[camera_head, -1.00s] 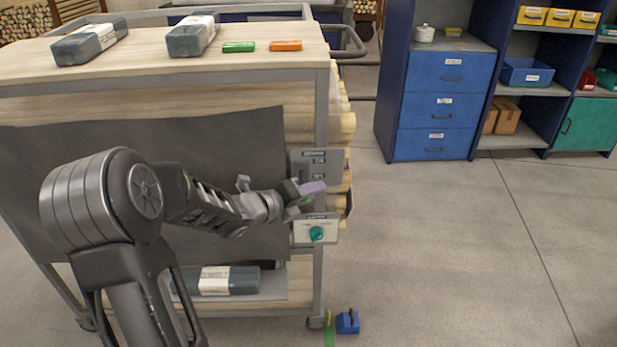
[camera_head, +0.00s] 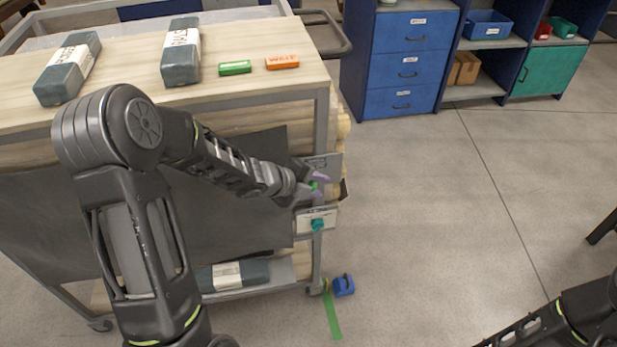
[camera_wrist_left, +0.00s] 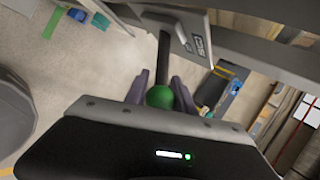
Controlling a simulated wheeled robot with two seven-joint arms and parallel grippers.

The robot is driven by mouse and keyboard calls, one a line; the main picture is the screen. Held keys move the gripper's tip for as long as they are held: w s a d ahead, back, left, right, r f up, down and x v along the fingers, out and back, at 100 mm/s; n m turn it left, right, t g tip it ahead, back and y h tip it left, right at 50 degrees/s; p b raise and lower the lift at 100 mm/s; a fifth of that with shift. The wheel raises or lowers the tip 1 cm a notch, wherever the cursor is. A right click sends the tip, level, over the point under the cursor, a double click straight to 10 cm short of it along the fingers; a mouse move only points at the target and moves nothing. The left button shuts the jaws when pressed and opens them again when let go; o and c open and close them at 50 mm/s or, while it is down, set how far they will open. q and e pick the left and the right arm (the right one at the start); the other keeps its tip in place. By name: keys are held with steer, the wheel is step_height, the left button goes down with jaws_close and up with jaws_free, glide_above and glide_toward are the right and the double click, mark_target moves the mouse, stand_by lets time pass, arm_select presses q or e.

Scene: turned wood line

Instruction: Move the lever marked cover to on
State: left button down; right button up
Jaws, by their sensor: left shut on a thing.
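The lever has a black shaft (camera_wrist_left: 164,58) and a round green knob (camera_wrist_left: 160,97). In the wrist view my left gripper (camera_wrist_left: 160,88) has its purple fingers on either side of the knob, shut on the lever. In the head view my left gripper (camera_head: 319,185) is at the cart's right end, with a bit of green between its fingers. The grey lever plate (camera_head: 325,162) is just above and partly hidden by the gripper. Its lettering is too small to read here; the wrist view shows a sideways label on the plate (camera_wrist_left: 196,38). My right gripper is out of view.
Below the lever is a pale panel with a teal knob (camera_head: 317,224). The cart top (camera_head: 130,85) holds grey packages, a green block (camera_head: 235,68) and an orange block (camera_head: 282,62). A blue object (camera_head: 343,285) lies on the floor. Open floor is to the right.

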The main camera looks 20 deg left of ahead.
arm_select(q)
steer(key=shift+r, duration=0.1)
steer(key=c, duration=1.1)
jaws_free()
steer(key=shift+o, duration=0.2)
steer(key=p+v, duration=0.1)
steer(key=v, duration=0.6)
steer(key=shift+s+a+r+p, duration=0.15)
steer(key=shift+s+r+p, duration=0.1)
steer(key=shift+p, duration=0.15)
